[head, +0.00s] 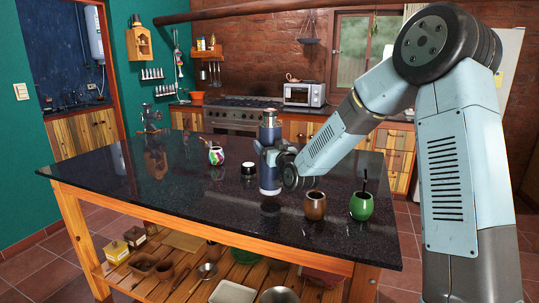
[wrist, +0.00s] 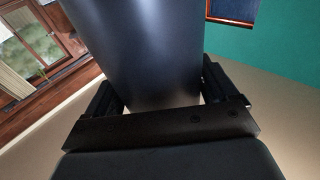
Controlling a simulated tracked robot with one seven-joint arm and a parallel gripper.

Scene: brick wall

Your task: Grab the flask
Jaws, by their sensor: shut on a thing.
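The flask (head: 269,178) is a dark blue upright cylinder over the middle of the black island counter. My gripper (head: 268,152) reaches in from the right and is shut around the flask's middle, covering part of its side. In the wrist view the flask (wrist: 145,50) fills the space between the two black fingers of my gripper (wrist: 160,88). I cannot tell whether its base touches the counter or is slightly above it.
On the black counter (head: 150,190), a brown cup (head: 315,206) and a green cup (head: 361,207) stand to the right of the flask. A small dark-topped jar (head: 248,169) and a colourful cup (head: 216,156) stand to its left. The counter's left part is mostly clear.

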